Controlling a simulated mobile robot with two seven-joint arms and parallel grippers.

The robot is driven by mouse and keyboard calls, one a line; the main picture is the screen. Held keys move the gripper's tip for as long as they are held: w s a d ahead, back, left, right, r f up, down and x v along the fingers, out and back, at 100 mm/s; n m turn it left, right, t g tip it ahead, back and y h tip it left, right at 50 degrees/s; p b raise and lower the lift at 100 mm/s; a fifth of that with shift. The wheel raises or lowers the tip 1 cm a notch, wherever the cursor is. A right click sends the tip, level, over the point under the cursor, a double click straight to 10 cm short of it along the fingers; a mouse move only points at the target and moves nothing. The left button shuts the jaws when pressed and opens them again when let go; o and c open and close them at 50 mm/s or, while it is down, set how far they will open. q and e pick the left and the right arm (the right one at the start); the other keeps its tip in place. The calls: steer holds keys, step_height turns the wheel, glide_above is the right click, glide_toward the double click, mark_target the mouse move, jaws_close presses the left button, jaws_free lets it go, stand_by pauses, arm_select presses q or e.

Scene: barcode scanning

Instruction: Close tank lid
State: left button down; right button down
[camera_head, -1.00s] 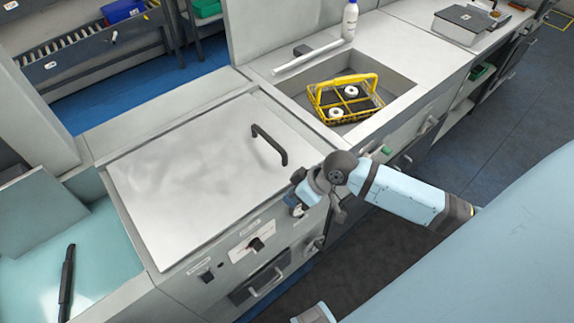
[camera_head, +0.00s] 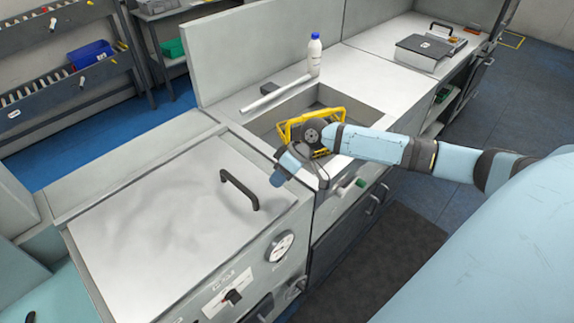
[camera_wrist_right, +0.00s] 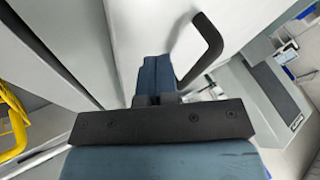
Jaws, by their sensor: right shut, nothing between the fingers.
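The tank lid (camera_head: 150,215) is a large pale metal plate lying flat over the tank at the left of the head view. Its black handle (camera_head: 238,190) stands up near the lid's right edge; the handle also shows in the right wrist view (camera_wrist_right: 207,45). My right gripper (camera_head: 279,176) is just right of the handle, near the lid's edge, shut and empty. In the right wrist view its blue fingers (camera_wrist_right: 155,75) are together, beside the handle and apart from it as far as I can see. My left gripper is not in view.
Right of the lid is a sink basin with a yellow wire basket (camera_head: 300,128), partly hidden by my right arm. A white bottle (camera_head: 314,55) stands behind it. A gauge (camera_head: 280,246) and a black knob (camera_head: 233,297) are on the tank's front panel.

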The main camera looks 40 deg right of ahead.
mark_target(265, 202)
steer(key=shift+x, duration=1)
steer(key=shift+s+a+f+p, duration=0.1)
steer(key=shift+s+a+p, duration=0.1)
steer(key=shift+a, duration=0.5)
steer(key=shift+s+a+p, duration=0.2)
steer(key=shift+a+p, duration=0.05)
steer(key=shift+a, duration=0.45)
steer(key=shift+s+a+f+p, duration=0.1)
steer(key=shift+s+a+p, duration=0.1)
steer(key=shift+a, duration=0.5)
